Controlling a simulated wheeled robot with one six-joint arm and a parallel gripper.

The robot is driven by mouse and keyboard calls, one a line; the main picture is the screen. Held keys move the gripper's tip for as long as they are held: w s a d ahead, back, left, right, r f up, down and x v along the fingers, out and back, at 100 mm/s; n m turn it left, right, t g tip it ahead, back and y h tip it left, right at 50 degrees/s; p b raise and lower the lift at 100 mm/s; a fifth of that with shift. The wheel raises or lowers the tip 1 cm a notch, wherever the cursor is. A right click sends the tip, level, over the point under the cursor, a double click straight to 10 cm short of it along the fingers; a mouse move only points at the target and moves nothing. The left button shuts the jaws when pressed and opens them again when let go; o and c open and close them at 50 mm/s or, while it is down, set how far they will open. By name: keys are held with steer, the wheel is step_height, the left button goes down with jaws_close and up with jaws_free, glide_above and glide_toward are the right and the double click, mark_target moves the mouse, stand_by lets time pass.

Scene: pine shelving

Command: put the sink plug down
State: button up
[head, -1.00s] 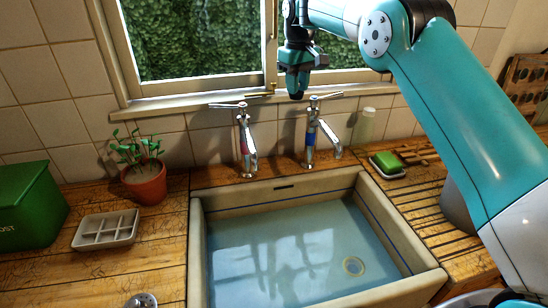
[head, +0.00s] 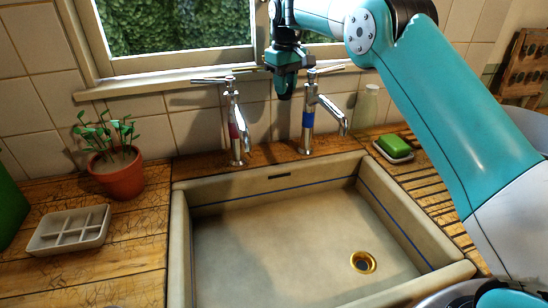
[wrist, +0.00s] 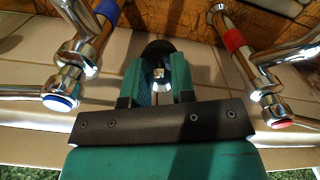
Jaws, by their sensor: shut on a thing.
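My gripper (head: 285,84) points down in front of the tiled wall, above the back ledge of the sink and between the two taps. It is shut on the sink plug, a small dark rounded piece (head: 285,97) below the fingertips. In the wrist view the plug (wrist: 158,47) shows black past the green fingers, with a shiny metal bit between them. Its lower side is hidden. The sink (head: 452,274) stands without water, and its brass-rimmed drain hole (head: 363,262) is uncovered at the right of the floor.
The red-banded tap (head: 236,128) and blue-banded tap (head: 312,118) flank my gripper. A potted plant (head: 118,178) and a divided tray (head: 70,229) stand on the left worktop. Green soap (head: 395,145) and a pale bottle (head: 367,106) are at the right. Worktop around the tray is clear.

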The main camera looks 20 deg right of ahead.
mark_target(283, 157)
step_height(283, 157, down, 20)
steer(key=p, duration=0.3)
steer(key=shift+r, duration=0.25)
steer(key=shift+f, duration=0.1)
steer(key=shift+f, duration=0.15)
steer(key=o, duration=0.9)
